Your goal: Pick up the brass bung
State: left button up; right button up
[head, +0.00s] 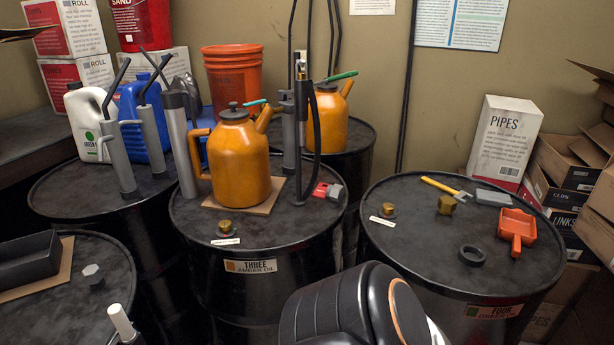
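A brass, hex-looking bung (446,204) lies loose on top of the drum marked FOUR (415,235), near its middle. A smaller brass-coloured fitting (388,209) sits at that drum's left edge, by a white label. Another brass fitting (226,228) sits near the front of the drum marked THREE (290,226), also by a white label. A rounded black arm link of mine fills the bottom centre, in front of both drums. Neither gripper shows, so I cannot tell where they are relative to the brass pieces.
Drum FOUR also holds a yellow-handled tool (445,188), a grey block (493,197), a black ring (472,255) and an orange scoop (516,229). A yellow oil can (240,165) and a hand pump (300,130) stand tall on drum THREE. Boxes crowd the right.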

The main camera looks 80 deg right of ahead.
aim_at(446, 205)
jog(key=z, duration=2.95)
